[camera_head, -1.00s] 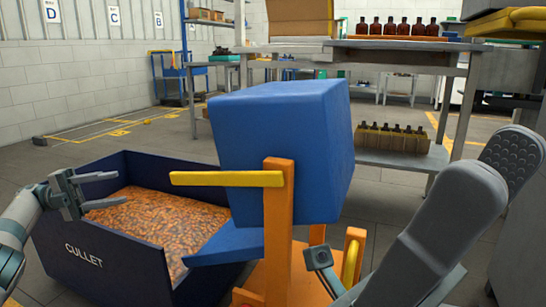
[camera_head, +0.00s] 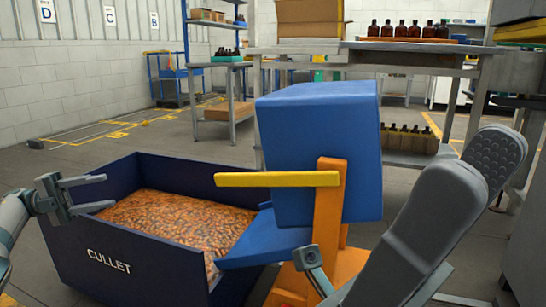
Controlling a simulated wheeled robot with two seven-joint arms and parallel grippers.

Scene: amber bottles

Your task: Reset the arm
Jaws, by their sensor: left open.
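My left gripper (camera_head: 84,194) comes in from the left edge. Its two grey fingers are spread apart and point right, with nothing between them. In the picture it overlaps the left side of the dark blue CULLET bin (camera_head: 122,238), which holds many amber pieces (camera_head: 180,222). I cannot tell its exact height above the bin. A grey arm, which looks like my right arm, rises at the lower right.
Floor at the back left is open.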

